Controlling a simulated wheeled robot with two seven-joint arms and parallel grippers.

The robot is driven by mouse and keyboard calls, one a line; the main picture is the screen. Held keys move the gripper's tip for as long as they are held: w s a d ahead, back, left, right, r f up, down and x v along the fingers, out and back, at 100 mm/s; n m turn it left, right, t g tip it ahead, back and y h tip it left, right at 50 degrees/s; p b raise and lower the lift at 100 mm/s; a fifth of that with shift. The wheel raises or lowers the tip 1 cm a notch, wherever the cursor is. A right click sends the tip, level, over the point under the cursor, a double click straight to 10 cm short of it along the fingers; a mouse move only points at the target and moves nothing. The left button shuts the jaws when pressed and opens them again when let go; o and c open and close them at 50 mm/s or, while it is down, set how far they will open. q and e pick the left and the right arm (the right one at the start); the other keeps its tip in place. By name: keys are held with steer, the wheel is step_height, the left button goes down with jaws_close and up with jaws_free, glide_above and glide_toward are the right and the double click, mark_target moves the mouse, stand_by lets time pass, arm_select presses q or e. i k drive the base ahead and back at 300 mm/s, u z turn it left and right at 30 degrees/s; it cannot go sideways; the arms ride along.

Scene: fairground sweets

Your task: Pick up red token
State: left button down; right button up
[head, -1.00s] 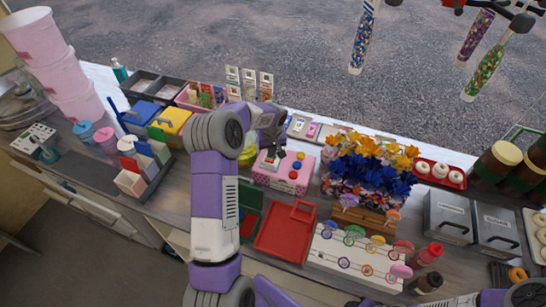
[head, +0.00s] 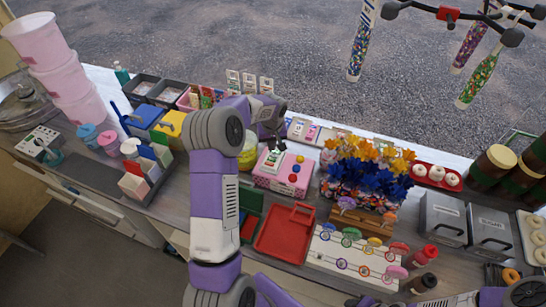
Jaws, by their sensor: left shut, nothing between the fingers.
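A pink box (head: 268,182) stands on the counter, with small round coloured pieces on its top, a red one (head: 293,177) among them. I cannot tell whether one of these is the red token. My left gripper (head: 274,143) is above the back left of the pink box, mostly hidden by its own arm and wrist. It is shut and holds nothing. My right gripper is not in view.
A red tray (head: 284,236) lies in front of the pink box, with a green tray (head: 252,203) beside it. A blue and orange flower bunch (head: 370,170) stands to the right. A white lollipop stand (head: 330,248) is at the front right.

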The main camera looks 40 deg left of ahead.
mark_target(292, 179)
steer(key=k, duration=1)
